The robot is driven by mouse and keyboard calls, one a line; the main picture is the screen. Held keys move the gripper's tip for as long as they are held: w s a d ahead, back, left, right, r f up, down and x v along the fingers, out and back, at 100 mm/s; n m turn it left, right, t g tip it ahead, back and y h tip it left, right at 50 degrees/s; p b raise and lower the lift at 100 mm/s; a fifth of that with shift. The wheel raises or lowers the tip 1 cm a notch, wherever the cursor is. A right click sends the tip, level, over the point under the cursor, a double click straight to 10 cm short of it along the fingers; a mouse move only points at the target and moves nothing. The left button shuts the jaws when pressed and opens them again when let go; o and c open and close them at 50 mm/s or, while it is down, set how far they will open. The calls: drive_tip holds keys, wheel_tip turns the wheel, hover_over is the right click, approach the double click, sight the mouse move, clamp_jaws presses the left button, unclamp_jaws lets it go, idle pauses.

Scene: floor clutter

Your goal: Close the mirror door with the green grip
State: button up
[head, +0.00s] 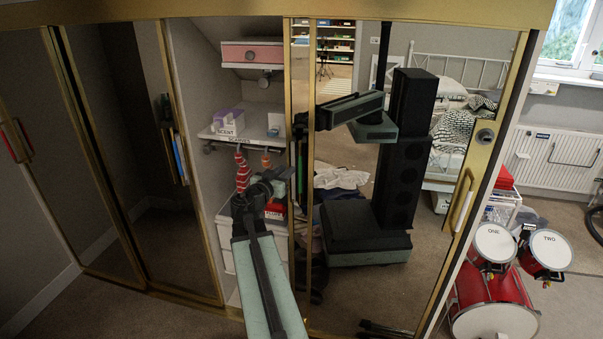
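The wardrobe's mirror door (345,290) at the right has a gold frame and reflects the room and my body. A thin green grip (299,178) shows along its left edge, partly in line with the gold frame. The wardrobe is open left of this edge, showing its shelves. My gripper (282,182) is in front of this opening, just left of the green grip. Contact and its finger opening cannot be made out, and nothing is clearly held.
Other mirror doors at the left carry a red grip (14,142) and a blue grip (178,157). A pale grip (462,200) is at the right. Inside are a scent shelf (235,133), a pink drawer (250,53) and a red-white item (242,172). A red drum set (495,290) stands at right.

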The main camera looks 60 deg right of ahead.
drive_tip(key=d, duration=0.9)
drive_tip(key=shift+d+r+h, duration=0.2)
drive_tip(key=shift+r+h, duration=0.1)
drive_tip(key=shift+r, duration=0.1)
clamp_jaws()
idle(1.0)
